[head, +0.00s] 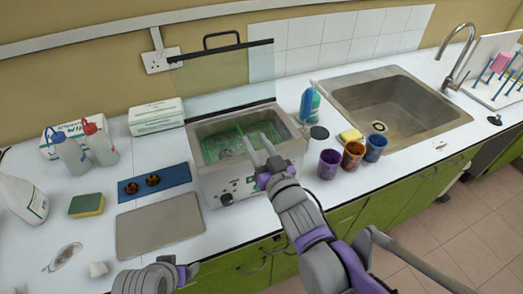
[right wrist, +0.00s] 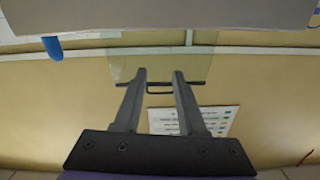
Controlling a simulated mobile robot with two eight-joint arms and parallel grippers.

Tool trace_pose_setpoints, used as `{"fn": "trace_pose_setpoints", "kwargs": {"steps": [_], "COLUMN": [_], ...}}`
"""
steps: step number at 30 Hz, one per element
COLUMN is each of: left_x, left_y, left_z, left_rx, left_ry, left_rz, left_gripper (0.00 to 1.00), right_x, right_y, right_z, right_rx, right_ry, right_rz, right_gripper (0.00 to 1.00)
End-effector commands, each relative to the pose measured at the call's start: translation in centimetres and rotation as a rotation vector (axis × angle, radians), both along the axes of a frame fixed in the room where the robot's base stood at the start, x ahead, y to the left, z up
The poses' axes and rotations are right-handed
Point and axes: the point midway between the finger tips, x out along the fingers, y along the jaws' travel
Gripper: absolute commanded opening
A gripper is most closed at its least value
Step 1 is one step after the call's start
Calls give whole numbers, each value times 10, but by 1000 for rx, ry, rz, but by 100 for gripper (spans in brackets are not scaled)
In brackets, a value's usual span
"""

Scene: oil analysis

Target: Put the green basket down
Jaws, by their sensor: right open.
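The green basket (head: 224,148) sits low inside the open metal bath (head: 203,176) in the head view. The front right part of the basket is partly hidden by my right gripper. My right gripper (head: 257,141) is over the front right of the bath, with its two fingers apart and nothing seen between them. In the right wrist view the right gripper (right wrist: 160,72) also shows its fingers spread and empty; the basket does not show there. Whether a finger touches the basket I cannot tell. My left gripper does not show; only part of my left arm is at the bottom edge.
The bath's clear lid (head: 225,80) stands raised behind it. A blue tray (head: 130,195) and a grey plate (head: 160,228) lie to the left. Purple (head: 328,165), brown (head: 353,156) and blue (head: 376,148) cups stand to the right, near the sink (head: 435,115).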

Motion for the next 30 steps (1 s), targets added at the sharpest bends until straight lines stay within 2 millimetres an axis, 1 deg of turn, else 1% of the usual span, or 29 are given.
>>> {"fn": "trace_pose_setpoints", "kwargs": {"steps": [1,6,14,17,20,23,24,26,27,29,30], "left_x": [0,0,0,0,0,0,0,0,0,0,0], "left_y": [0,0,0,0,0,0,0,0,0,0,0], "left_z": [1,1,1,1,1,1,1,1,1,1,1], "left_rx": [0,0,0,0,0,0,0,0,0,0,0], "left_ry": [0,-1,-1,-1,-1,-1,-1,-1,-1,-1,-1], "left_rz": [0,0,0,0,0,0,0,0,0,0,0], "left_gripper": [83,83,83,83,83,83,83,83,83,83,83], "right_x": [-8,-24,-29,-30,-37,-56,-68,-90,-106,-131,-147], "right_y": [-3,-8,-10,-19,-45,-80,-94,-112,-122,-133,-139], "right_z": [0,1,0,-8,-33,-73,-90,-116,-131,-151,-162], "right_rx": [0,0,0,-17,-61,-127,-153,-188,-207,-230,-242], "right_ry": [0,0,1,38,149,335,419,548,631,750,820], "right_rz": [0,0,-1,-26,-93,-177,-205,-237,-251,-260,-261], "right_gripper": [40,40,40,40,40,40,40,40,40,40,40]}}
